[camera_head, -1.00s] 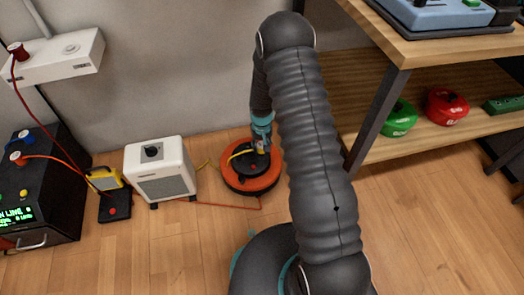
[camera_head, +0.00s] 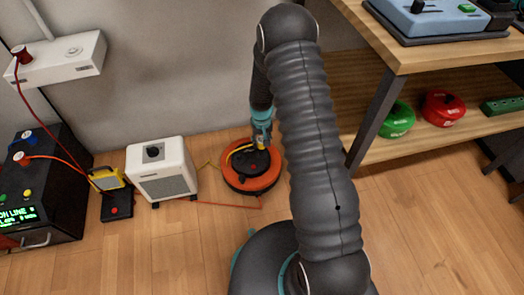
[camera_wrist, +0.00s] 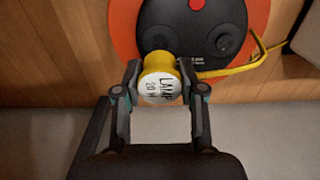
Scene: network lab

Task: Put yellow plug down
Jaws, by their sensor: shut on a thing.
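The yellow plug (camera_wrist: 160,75) is between the fingers of my gripper (camera_wrist: 160,92) in the wrist view. Its white end face carries black lettering that reads "LAMP" and a second line. A yellow cable (camera_wrist: 240,65) runs from beside the plug to the right. My gripper is shut on the plug, over the edge of an orange and black reel (camera_wrist: 122,35). In the head view my gripper (camera_head: 262,143) is at the reel's (camera_head: 250,184) upper right, by the wall. I cannot tell whether the plug touches the reel.
A white heater-like box (camera_head: 163,180) stands left of the reel. Further left are a yellow work lamp (camera_head: 106,178) and a black power unit (camera_head: 35,190) with coloured plugs. A wooden shelf (camera_head: 430,120) holding green and red reels is on the right.

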